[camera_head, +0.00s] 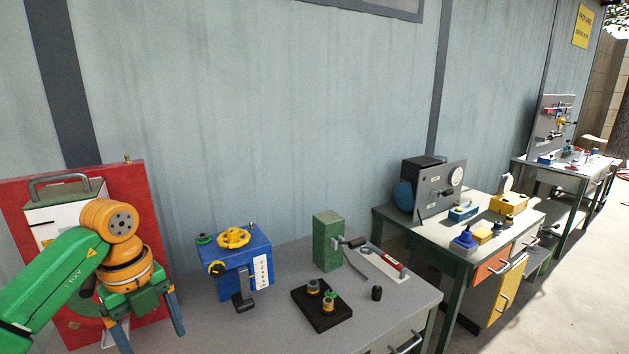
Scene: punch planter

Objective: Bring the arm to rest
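My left arm, green with orange joints, comes in from the left edge. My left gripper (147,336) points down at the near left end of the grey workbench (215,325), in front of a red panel (25,215). Its two blue-grey fingers stand well apart, and I see nothing between them. The lower fingertip area is close to the picture's bottom edge, so I cannot tell its height over the bench. My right gripper is not in view.
A blue box with a yellow handwheel (238,268) stands right of my gripper. Farther right are a black plate with small parts (322,312), a green block (327,240) and a red-handled tool (388,259). A grey wall (290,120) is behind. More benches stand to the right.

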